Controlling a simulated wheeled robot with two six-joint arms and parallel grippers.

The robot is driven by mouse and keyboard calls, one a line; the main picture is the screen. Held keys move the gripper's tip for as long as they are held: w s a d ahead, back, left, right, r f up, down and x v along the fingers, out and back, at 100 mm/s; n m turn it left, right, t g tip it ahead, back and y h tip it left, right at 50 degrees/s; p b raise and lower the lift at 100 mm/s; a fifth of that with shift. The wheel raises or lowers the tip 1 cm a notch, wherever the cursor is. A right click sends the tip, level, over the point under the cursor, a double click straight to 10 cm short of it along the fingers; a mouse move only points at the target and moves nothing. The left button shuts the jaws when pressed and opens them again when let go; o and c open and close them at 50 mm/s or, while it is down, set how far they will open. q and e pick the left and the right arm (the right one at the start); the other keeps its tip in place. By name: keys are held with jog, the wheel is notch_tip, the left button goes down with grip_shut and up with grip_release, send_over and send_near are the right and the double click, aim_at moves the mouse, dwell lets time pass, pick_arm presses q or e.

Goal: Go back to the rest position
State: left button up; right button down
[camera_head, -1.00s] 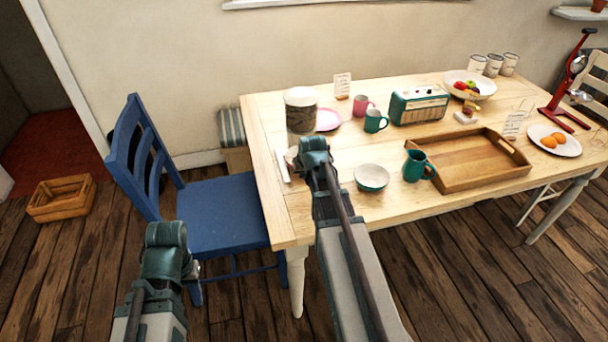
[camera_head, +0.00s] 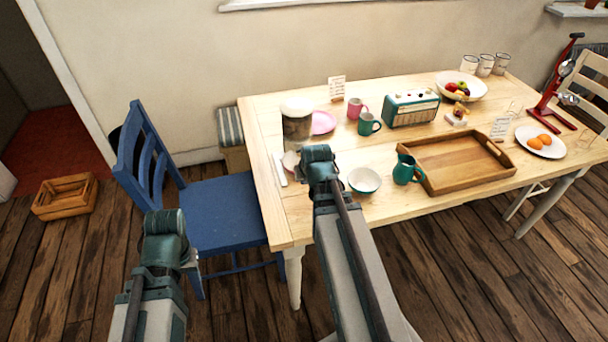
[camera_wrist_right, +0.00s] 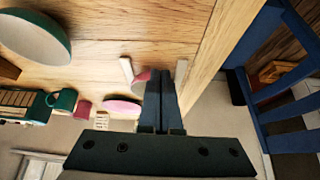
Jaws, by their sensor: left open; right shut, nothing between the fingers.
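My left gripper (camera_head: 165,240) is at the lower left of the head view, in front of the blue chair and apart from the table. Its fingers are mostly hidden behind the wrist. My right gripper (camera_head: 318,160) is over the front left part of the wooden table (camera_head: 290,215). In the right wrist view the right gripper's fingers (camera_wrist_right: 160,92) are together, with nothing held. They point toward a small pinkish thing, partly hidden behind them, near the table edge.
A white bowl (camera_head: 364,180), a teal jug (camera_head: 405,169) and a wooden tray (camera_head: 455,160) stand right of my right gripper. A canister (camera_head: 296,124) stands behind it. A blue chair (camera_head: 215,212) is at the table's left. A crate (camera_head: 65,196) lies on the floor.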

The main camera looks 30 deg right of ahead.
jog(key=shift+s+r, duration=0.2)
jog(key=shift+r, duration=0.15)
jog(key=shift+a, duration=0.1)
jog(key=s+a+n+g+p, duration=0.1)
jog(key=s+a+n+g, duration=0.2)
jog(key=a, duration=1.1)
jog(key=s+a+n+g+p, duration=0.1)
jog(key=s+a+n+g, duration=0.2)
jog(key=s+a, duration=0.7)
jog(key=a+n, duration=0.1)
jog(key=a, duration=0.3)
jog(key=shift+s+f, duration=0.2)
jog(key=shift+f, duration=0.1)
